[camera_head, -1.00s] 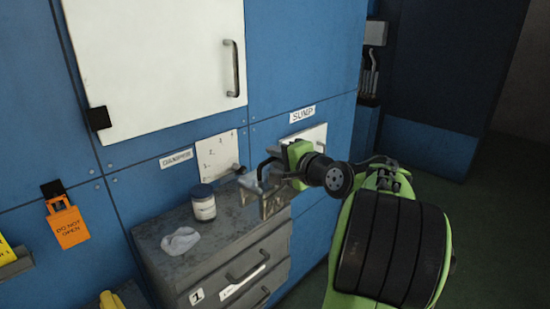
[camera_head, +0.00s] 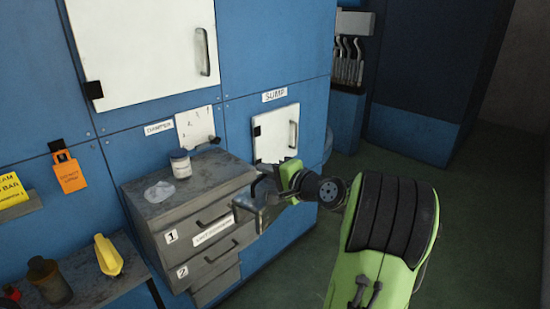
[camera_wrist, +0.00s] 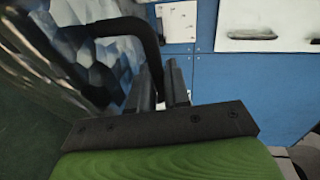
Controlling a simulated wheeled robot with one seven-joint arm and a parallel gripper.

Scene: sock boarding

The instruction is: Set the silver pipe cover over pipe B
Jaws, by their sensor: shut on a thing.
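A shiny silver faceted piece, which looks like the silver pipe cover (camera_wrist: 112,62), fills the left of the wrist view. It has a bent black handle (camera_wrist: 150,38). My gripper (camera_wrist: 170,88) is shut on that handle, with the cover hanging to one side. In the head view my gripper (camera_head: 272,182) is in front of the cabinet's right end, below the SUMP hatch, and the cover (camera_head: 268,214) shows small and dark beneath it. Pipe B cannot be made out in either view.
A grey drawer cabinet (camera_head: 160,215) stands against the blue wall with a jar (camera_head: 180,164) and a crumpled cloth (camera_head: 159,191) on top. A white SUMP hatch (camera_head: 275,135) is behind my gripper. Green floor is clear at right.

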